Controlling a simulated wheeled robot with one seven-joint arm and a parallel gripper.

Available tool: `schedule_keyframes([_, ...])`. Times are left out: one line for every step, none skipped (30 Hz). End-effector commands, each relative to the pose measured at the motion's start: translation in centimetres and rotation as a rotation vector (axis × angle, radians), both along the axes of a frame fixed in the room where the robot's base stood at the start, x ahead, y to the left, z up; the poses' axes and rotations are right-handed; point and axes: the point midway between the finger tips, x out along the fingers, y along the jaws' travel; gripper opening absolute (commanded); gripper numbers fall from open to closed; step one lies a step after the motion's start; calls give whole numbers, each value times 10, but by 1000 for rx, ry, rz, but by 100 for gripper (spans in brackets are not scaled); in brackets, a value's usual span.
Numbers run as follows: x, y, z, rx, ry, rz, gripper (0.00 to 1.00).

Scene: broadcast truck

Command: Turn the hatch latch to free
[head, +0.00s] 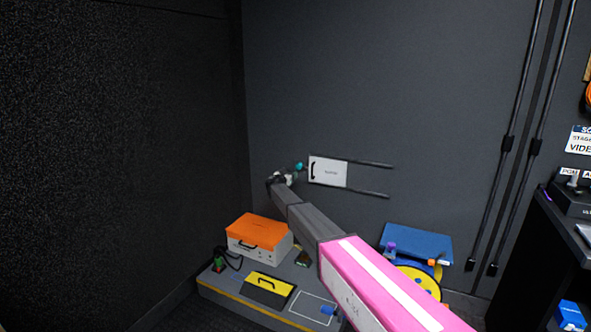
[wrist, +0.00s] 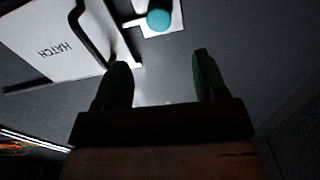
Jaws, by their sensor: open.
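The hatch (head: 328,173) is a white panel on the dark wall, with a black bar handle near its left edge. In the wrist view the hatch (wrist: 45,55) is lettered HATCH, and its handle (wrist: 88,32) lies to the left. The latch has a round teal knob (head: 299,166), just left of the hatch. In the head view my gripper (head: 284,179) is small, just below and left of the knob.
Two dark rails (head: 368,164) run right from the hatch. Below stands a low grey platform (head: 225,287) with an orange-lidded case (head: 258,241) and a yellow-topped box (head: 268,289). A dark textured wall (head: 120,150) is close on the left. A blue case (head: 417,243) stands at right.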

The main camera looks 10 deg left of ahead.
Motion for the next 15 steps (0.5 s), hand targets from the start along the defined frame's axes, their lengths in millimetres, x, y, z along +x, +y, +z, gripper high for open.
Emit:
schedule_keyframes([2,0,0,1,-1,1,65])
schedule_keyframes([3,-1,0,1,-1,0,65])
schedule_keyframes([6,-2,0,1,-1,0,65])
schedule_keyframes([8,-3,0,1,0,-1,65])
schedule_keyframes([11,-4,0,1,0,-1,65])
schedule_keyframes([15,-6,0,1,0,-2,65])
schedule_keyframes([18,-7,0,1,0,-2,65])
schedule_keyframes([22,-9,-1,1,0,-2,65])
schedule_keyframes([28,-10,-1,0,0,-3,65])
schedule_keyframes([32,-12,-1,0,0,-3,65])
schedule_keyframes([37,-13,-1,0,0,-3,65])
schedule_keyframes([44,-15,-1,0,0,-3,65])
schedule_keyframes([49,-17,-1,0,0,-3,65])
schedule_keyframes([54,-20,-1,0,1,-3,65])
schedule_keyframes([61,-22,-1,0,1,-3,65])
